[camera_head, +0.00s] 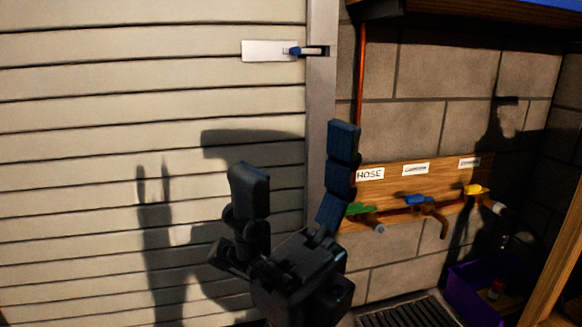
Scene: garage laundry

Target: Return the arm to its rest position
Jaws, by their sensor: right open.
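My right gripper (297,171) is in the lower middle of the head view, in front of the slatted garage door and its frame. Its two dark fingers point up and stand wide apart, with nothing between them. The right finger overlaps the left end of the wooden valve board in the picture. The rest of the right arm is hidden below the picture edge. My left gripper does not show.
A wooden board (440,178) on the block wall carries green (358,209), blue (420,199) and yellow (476,189) handled taps. A latch (291,51) crosses the door edge. A purple bin (470,290) and floor grate (408,314) are low right.

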